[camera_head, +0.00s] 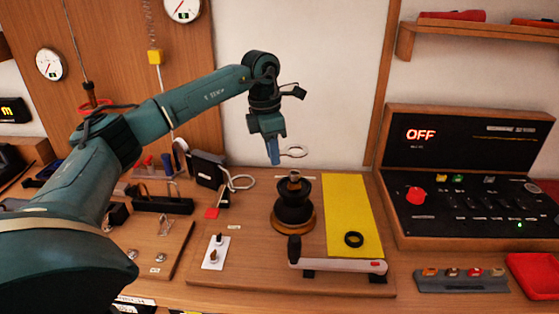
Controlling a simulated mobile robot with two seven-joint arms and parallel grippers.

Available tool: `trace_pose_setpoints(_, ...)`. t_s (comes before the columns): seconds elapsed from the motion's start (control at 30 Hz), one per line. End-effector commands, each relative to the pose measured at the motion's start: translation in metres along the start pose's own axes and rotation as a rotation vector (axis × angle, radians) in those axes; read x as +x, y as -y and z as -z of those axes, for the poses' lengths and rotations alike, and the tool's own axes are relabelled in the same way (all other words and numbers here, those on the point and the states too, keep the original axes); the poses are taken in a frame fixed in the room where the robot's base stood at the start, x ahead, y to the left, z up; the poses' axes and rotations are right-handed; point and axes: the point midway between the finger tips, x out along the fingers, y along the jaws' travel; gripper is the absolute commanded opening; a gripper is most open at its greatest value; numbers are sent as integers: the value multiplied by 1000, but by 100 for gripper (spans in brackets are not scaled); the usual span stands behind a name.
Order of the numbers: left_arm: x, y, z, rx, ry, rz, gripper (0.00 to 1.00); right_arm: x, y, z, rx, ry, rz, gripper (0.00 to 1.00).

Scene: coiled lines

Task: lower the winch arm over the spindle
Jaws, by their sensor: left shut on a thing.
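My left gripper (269,132) hangs above and slightly left of the spindle, pointing down. It is shut on a small blue piece (274,153). A pale ring (294,152) shows to the right of the blue piece; I cannot tell whether they are joined. The spindle (293,206) is a black drum with a brownish top and base, upright on the wooden board. A clear gap separates it from the gripper. A pale bar (340,267) with a black knob and a red end lies in front of it. I cannot tell which part is the winch arm. My right gripper is not in view.
A yellow strip (349,205) with a black ring (354,239) on it lies right of the spindle. A black console (465,180) reading OFF stands further right. A white switch plate (216,252) and a black clamp-like device (208,168) are to the left.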

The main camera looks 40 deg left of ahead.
Motion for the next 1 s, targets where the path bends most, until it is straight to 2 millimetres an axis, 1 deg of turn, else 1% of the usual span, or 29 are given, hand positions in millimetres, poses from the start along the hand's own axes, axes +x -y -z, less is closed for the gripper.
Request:
trace_pose_setpoints(0.17,0,-3,1,-28,4,-4,0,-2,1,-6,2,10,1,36)
trace_pose_setpoints(0.37,8,-2,2,-28,4,-4,0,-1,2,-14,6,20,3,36)
trace_pose_setpoints(0.57,28,-2,5,-26,3,-4,0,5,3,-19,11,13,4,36)
trace_pose_setpoints(0.73,45,-2,7,-26,4,-4,0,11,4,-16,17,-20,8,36)
trace_pose_setpoints(0.8,49,-2,7,-26,3,-3,0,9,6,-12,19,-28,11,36)
trace_pose_setpoints(1.0,58,-2,8,-25,3,-4,0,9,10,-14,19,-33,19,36)
